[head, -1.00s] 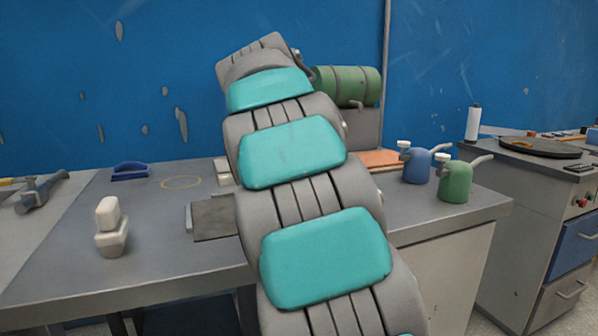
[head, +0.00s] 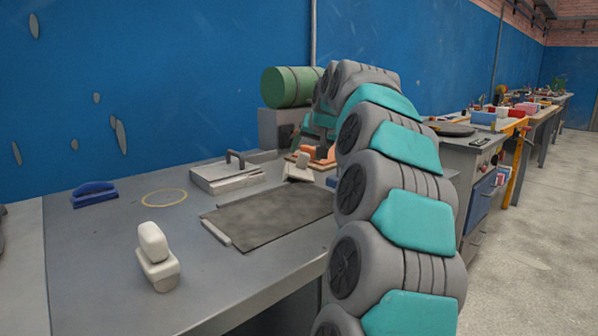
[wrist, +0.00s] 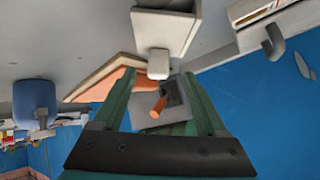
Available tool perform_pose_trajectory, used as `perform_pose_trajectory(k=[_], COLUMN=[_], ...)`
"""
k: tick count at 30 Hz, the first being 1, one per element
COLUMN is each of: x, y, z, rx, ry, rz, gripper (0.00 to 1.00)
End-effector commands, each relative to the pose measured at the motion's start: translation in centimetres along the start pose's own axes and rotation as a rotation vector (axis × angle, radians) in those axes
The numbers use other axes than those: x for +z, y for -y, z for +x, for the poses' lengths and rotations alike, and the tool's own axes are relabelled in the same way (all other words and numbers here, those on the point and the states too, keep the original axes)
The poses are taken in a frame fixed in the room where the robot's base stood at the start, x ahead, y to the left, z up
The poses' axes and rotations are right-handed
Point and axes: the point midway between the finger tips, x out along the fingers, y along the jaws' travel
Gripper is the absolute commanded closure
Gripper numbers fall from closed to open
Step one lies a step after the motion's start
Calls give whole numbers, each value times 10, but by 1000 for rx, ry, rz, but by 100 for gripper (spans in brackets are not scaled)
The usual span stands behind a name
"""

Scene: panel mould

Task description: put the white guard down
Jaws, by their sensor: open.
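A pale white piece with a small rounded knob, likely the white guard (head: 297,172), rests at the far right end of the dark plate. In the wrist view the white piece (wrist: 166,30) lies just beyond my fingertips, its knob pointing toward the gap between them. My gripper (wrist: 160,76) is open, its two green fingers apart with nothing held between them. In the head view my gripper is mostly hidden by my arm. A second white block with a rounded top (head: 157,262) stands at the front left of the bench.
A dark flat plate (head: 265,218) lies mid-bench. Behind it sits a pale box with a handle (head: 228,178). A blue tool (head: 94,194) and a yellow ring (head: 164,197) lie left. An orange board (wrist: 108,82) lies beside my gripper.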

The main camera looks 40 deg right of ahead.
Motion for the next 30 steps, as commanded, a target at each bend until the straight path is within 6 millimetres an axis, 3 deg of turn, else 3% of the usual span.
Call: perform_pose_trajectory(k=[12, 19, 30], x=[-2, -2, -2], y=[-2, -2, -2], z=[49, 51, 50], rx=[1, 1, 1], ry=[4, 1, 0], rz=[0, 1, 1], gripper=[25, 25, 67])
